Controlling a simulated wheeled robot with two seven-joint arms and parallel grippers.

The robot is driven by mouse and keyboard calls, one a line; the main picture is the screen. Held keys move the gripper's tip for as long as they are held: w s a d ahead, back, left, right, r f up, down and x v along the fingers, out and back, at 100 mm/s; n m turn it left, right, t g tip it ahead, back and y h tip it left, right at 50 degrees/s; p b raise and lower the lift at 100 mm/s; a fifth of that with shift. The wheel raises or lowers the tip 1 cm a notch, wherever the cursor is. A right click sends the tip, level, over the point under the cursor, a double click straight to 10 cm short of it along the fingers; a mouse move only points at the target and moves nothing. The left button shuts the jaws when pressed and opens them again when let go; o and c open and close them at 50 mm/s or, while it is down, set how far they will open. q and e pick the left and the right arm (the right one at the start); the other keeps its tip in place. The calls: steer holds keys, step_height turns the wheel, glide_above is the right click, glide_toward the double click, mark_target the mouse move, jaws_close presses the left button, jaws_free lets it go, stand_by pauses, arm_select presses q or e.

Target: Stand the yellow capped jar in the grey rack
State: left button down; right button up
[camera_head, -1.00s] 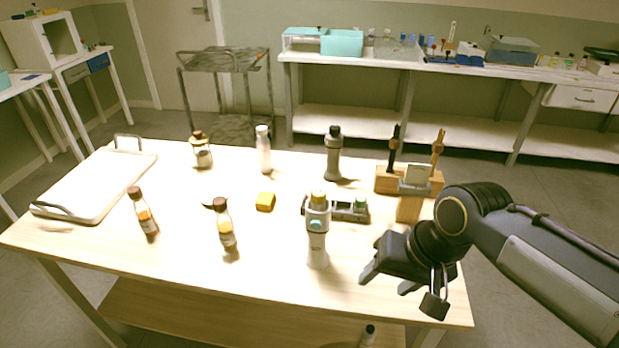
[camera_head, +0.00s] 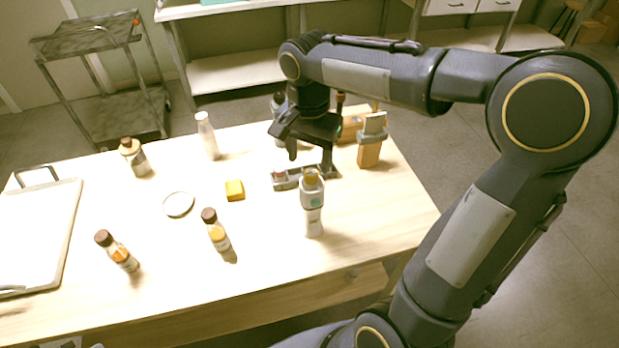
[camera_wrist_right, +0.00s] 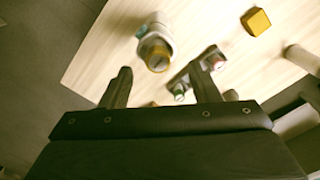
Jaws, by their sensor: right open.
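A yellow cap (camera_head: 311,176) shows at the top of an upright white body with a teal mark (camera_head: 313,222), near the table's front right; I cannot tell where jar and body part. It also shows in the right wrist view (camera_wrist_right: 157,58). The grey rack (camera_head: 290,184) lies just behind it, partly hidden by my gripper. In the wrist view the rack holds a red-capped jar (camera_wrist_right: 215,62) and a green-capped jar (camera_wrist_right: 179,91). My right gripper (camera_head: 309,160) is open and empty, pointing down above the rack. My left gripper is out of view.
A yellow block (camera_head: 235,190), a round white dish (camera_head: 178,204) and several bottles (camera_head: 216,230) stand to the left. A white tray (camera_head: 40,235) lies at far left. The table's front middle is clear.

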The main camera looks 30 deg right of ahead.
mark_target(311, 173)
steer(key=f, duration=0.4)
steer(key=shift+d+f, duration=0.2)
steer(key=shift+f, duration=0.05)
steer(key=shift+c, duration=0.2)
steer(key=c, duration=1.1)
steer(key=shift+r, duration=0.1)
